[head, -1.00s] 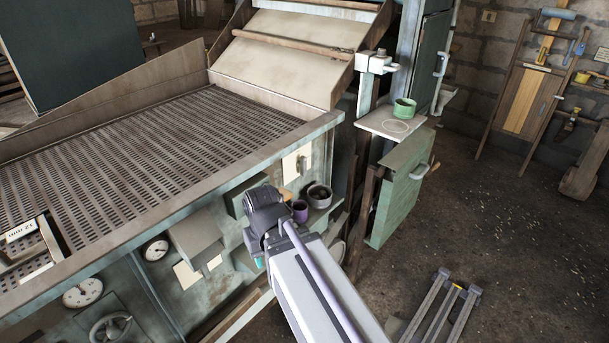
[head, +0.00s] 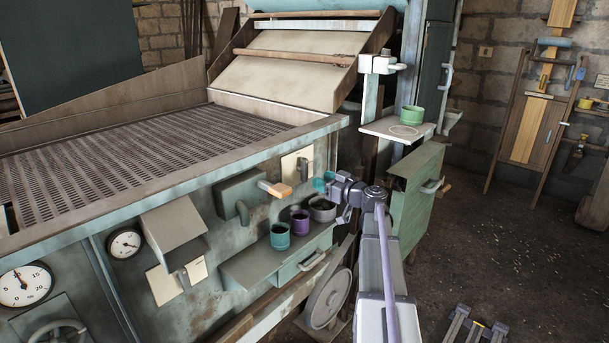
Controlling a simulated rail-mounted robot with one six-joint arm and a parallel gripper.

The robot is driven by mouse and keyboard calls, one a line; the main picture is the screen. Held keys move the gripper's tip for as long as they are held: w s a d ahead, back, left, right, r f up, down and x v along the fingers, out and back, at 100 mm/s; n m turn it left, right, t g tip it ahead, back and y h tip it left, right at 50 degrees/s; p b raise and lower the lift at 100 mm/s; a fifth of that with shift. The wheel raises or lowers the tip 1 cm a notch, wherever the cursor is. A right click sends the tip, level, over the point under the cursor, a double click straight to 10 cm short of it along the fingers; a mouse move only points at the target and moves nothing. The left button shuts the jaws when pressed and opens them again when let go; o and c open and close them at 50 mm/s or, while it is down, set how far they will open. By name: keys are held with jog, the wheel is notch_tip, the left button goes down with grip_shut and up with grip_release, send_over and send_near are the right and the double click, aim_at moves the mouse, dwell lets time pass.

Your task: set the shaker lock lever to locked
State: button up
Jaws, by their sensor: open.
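A lever with an orange grip (head: 275,188) sticks out to the right from a grey-green box (head: 238,196) on the machine's side panel. It looks like the shaker lock lever, but I can read no label showing its locked side. My gripper (head: 324,183) is to the right of the orange grip, pointing left toward it, with a gap between them in the picture. Its teal fingertips are small and partly hidden by the wrist, and the jaws are open. I see nothing held in them.
A shelf (head: 240,270) below the lever holds a teal cup (head: 280,236), a purple cup (head: 300,222) and a grey bowl (head: 322,208). A cream plate (head: 290,170) is above the lever. A green cabinet (head: 415,200) stands right of my arm. The floor farther right is largely open.

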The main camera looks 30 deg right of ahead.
aim_at(307, 173)
jog(key=x, duration=0.8)
jog(key=shift+w, duration=0.1)
jog(key=shift+a, duration=0.1)
grip_shut()
